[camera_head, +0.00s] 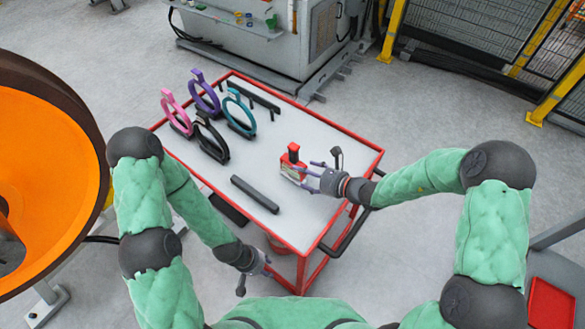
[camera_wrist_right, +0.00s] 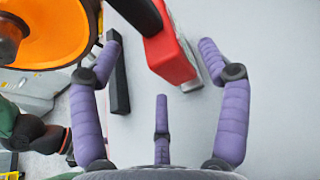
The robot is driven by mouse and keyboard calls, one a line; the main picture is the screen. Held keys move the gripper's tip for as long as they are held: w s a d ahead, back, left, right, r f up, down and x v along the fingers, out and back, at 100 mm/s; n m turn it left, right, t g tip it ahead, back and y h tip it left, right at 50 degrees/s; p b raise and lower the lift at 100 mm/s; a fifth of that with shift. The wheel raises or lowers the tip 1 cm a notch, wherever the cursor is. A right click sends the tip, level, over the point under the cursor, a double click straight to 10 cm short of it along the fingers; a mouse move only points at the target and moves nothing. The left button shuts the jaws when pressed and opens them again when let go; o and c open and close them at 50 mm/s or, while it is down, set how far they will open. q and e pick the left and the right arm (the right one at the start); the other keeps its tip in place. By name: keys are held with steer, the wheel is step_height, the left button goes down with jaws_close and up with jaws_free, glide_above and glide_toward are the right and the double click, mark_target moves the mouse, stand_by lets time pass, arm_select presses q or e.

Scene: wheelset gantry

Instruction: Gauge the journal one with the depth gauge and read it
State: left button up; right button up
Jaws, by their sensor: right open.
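A red block with a black top (camera_head: 292,160), which may be the depth gauge, stands on the cart. It also shows in the right wrist view (camera_wrist_right: 173,55), with a pale metallic edge. My right gripper (camera_head: 307,171) is open beside it, its purple fingers spread, with the block ahead between the fingertips; I see no grip. In the right wrist view the gripper (camera_wrist_right: 160,62) has its third finger low in the middle. My left gripper (camera_head: 256,275) hangs low by the cart's front edge; its fingers are too small to judge. I cannot make out the journal on the orange wheel (camera_head: 45,165).
The red-framed cart (camera_head: 300,118) carries pink (camera_head: 176,112), purple (camera_head: 206,95), black (camera_head: 211,140) and teal (camera_head: 240,113) ring-shaped tools at the left. A black bar (camera_head: 254,194) lies near the front, and a small black stand (camera_head: 336,155) is at the right.

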steer(key=shift+r+b+x, duration=0.2)
steer(key=shift+b+x, duration=0.4)
steer(key=shift+x, duration=2.6)
jaws_close()
